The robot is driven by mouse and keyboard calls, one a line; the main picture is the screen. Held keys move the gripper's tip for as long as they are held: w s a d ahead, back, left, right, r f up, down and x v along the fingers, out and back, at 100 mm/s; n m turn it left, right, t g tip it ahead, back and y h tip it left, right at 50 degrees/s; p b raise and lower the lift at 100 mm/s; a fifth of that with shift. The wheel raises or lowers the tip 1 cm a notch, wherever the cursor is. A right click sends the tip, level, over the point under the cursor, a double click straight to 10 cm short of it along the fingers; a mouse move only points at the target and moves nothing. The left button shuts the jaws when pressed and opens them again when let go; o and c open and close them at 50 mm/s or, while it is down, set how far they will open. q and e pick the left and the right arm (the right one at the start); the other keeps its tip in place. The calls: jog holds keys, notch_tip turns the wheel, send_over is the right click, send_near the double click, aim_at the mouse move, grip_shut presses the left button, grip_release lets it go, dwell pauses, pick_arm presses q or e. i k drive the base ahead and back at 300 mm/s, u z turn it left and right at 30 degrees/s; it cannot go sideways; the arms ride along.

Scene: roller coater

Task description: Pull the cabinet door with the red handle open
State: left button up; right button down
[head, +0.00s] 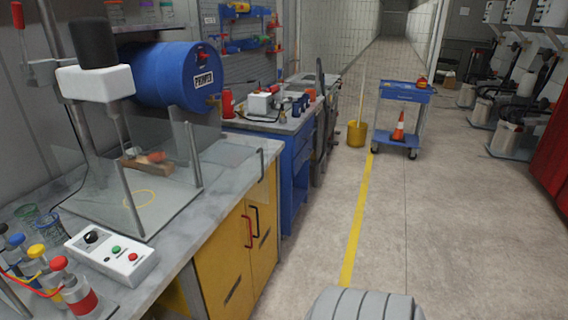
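The yellow cabinet (221,262) stands under the grey countertop at lower centre-left in the head view. The red handle (248,231) is an upright bar near the right edge of its nearer door. That door looks shut, flush with the cabinet front. A black handle (256,221) sits just right of the red one, on the neighbouring yellow door (264,248), which also looks shut. Neither of my grippers is in view, and nothing touches the red handle. The bottom of the cabinet runs towards the lower picture edge.
The countertop (206,217) carries a press-like machine (96,82), a white button box (110,251) and a blue barrel (175,75). A blue workbench (290,165) stands beyond the cabinet. The floor (310,240) right of the cabinet is clear. A blue cart (404,95) stands farther off.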

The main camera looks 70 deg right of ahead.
aim_at(222, 267)
jog(key=z, duration=1.65)
jog(key=k, duration=1.15)
jog(key=u, duration=0.25)
jog(key=i, duration=0.6)
jog(key=z, duration=0.45)
jog(key=i, duration=0.85)
jog(key=z, duration=0.75)
